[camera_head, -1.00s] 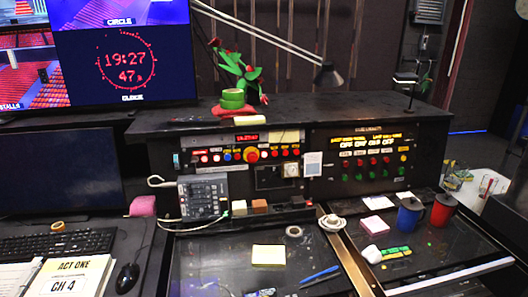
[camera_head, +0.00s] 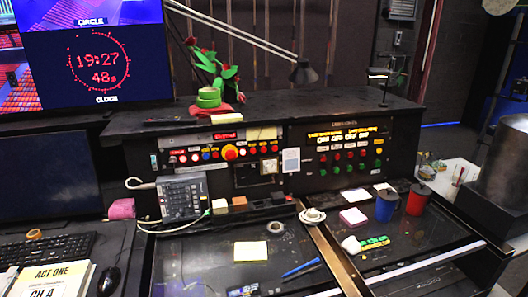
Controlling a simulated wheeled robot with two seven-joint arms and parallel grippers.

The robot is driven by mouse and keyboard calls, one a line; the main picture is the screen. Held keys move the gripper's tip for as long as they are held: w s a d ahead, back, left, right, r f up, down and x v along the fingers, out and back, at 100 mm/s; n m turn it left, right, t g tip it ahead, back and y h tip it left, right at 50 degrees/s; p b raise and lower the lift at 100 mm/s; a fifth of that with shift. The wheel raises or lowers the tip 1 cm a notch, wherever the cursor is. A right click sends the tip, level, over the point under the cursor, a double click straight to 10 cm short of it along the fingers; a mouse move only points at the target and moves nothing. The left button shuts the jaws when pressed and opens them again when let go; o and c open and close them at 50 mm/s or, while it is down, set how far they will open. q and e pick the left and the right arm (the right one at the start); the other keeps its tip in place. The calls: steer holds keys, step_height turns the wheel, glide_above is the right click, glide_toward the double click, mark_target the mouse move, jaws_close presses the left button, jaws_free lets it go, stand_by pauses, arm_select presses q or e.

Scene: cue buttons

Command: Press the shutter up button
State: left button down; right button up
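A black control console stands ahead of me. The small lettering is too blurred to read, so I cannot tell which button is the shutter up button. Neither of my grippers shows in this view.
A grey keypad unit (camera_head: 183,199) with a cable stands before the left panel. Blue (camera_head: 386,206) and red (camera_head: 418,199) mugs stand at the right. A yellow note (camera_head: 250,251) and blue pen (camera_head: 301,269) lie on the desk. A desk lamp (camera_head: 303,72) hangs above the console.

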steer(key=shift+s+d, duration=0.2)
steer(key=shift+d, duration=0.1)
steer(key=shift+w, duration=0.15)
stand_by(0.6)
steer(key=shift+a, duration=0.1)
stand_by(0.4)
